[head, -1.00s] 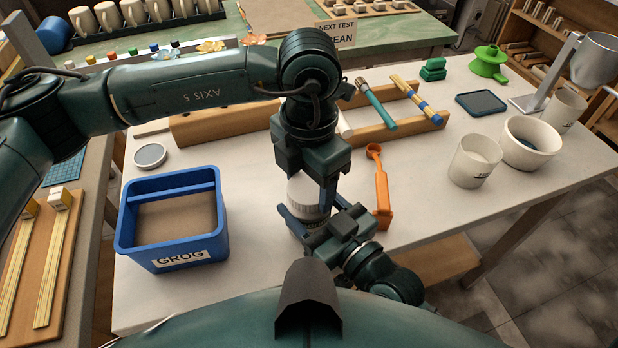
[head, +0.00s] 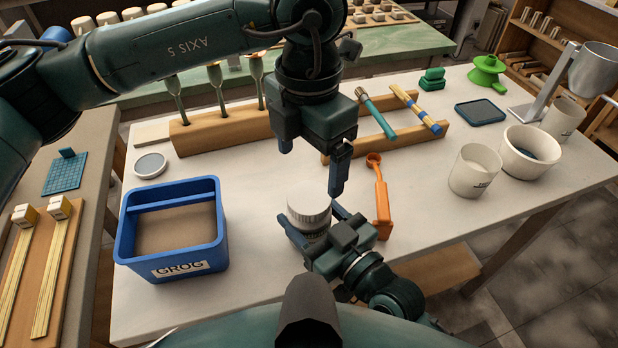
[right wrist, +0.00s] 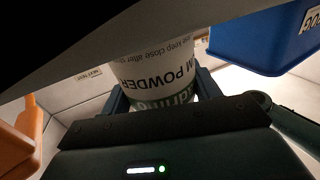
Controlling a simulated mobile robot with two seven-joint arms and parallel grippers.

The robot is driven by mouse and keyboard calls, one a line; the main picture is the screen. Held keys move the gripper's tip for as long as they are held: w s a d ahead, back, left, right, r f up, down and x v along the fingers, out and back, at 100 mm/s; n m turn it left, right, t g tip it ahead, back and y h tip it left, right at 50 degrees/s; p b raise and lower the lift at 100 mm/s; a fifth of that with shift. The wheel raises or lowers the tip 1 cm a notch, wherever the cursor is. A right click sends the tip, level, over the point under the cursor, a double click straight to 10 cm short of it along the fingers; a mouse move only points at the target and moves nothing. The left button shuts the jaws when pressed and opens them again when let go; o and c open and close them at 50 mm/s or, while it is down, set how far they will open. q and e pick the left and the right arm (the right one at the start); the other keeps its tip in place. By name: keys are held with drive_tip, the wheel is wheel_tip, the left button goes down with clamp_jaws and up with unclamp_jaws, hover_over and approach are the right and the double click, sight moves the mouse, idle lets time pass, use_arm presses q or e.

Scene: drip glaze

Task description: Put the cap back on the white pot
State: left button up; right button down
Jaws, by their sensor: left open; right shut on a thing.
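The white pot (head: 312,234) stands upright near the table's front edge. A white ribbed cap (head: 309,207) appears seated on its top and looks level. My right gripper (head: 314,224) is shut around the pot's body from the front. The right wrist view shows the pot's printed label (right wrist: 160,75) between the fingers; the cap cannot be made out there. My left gripper (head: 314,166) is open and empty, above and slightly behind the cap, apart from it.
A blue GROG bin (head: 172,230) stands left of the pot. An orange scoop (head: 382,200) is close on its right. A wooden rack (head: 225,130) with tools lies behind. A round grey-topped disc (head: 150,165) is at the back left. White containers (head: 475,172) stand at the right.

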use_arm(q)
drive_tip(key=shift+r, duration=2.3)
use_arm(e)
drive_tip(key=shift+c, duration=1.4)
unclamp_jaws()
use_arm(q)
drive_tip(key=shift+f+b, duration=0.7)
drive_tip(key=shift+f, duration=0.05)
use_arm(e)
drive_tip(key=v, duration=1.3)
drive_tip(key=shift+d, duration=0.1)
